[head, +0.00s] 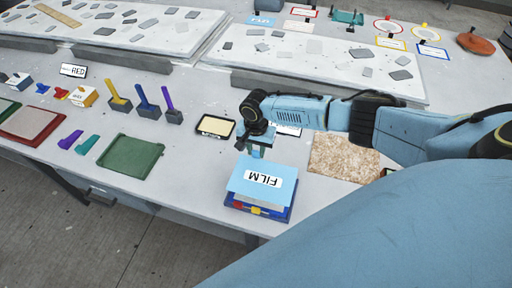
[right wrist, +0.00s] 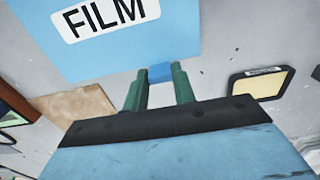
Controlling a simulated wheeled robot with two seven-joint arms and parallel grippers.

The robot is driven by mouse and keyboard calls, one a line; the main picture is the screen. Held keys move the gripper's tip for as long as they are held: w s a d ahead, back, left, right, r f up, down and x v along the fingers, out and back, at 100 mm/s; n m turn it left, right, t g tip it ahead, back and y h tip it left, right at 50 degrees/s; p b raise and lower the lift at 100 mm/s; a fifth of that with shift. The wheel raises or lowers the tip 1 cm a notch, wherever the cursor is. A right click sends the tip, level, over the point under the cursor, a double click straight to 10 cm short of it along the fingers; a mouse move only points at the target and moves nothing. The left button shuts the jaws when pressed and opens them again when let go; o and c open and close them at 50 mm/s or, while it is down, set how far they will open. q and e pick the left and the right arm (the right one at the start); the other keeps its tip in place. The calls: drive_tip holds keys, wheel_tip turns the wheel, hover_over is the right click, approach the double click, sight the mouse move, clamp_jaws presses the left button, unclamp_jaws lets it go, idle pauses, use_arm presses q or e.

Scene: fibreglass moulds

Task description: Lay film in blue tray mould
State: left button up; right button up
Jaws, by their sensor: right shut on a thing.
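The film (head: 254,192) is a light blue sheet with a white FILM label. My right gripper (head: 257,150) is shut on its far edge. In the right wrist view the green fingers (right wrist: 160,78) pinch a small blue tab of the film (right wrist: 185,50). The blue tray mould (head: 284,213) lies under the film near the table's front edge; its front and side rims show, with small red and yellow pieces at the front. The film covers most of the mould; I cannot tell whether they touch. My left gripper is not in view.
A green tray (head: 130,156) lies to the left, with a dark red tray (head: 12,130) beyond it. A shallow black tray (head: 215,126) and a tan fibre mat (head: 343,160) flank my right gripper. Brushes stand in grey blocks at the left. The table between green tray and mould is clear.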

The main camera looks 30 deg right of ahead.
sight(256, 157)
drive_tip(key=shift+f+b, duration=1.7)
drive_tip(key=shift+f, duration=1.3)
drive_tip(key=shift+f, duration=0.2)
drive_tip(key=shift+p, duration=0.35)
drive_tip(key=shift+f, duration=0.25)
drive_tip(key=shift+f+b, duration=0.4)
drive_tip(key=shift+f, duration=0.15)
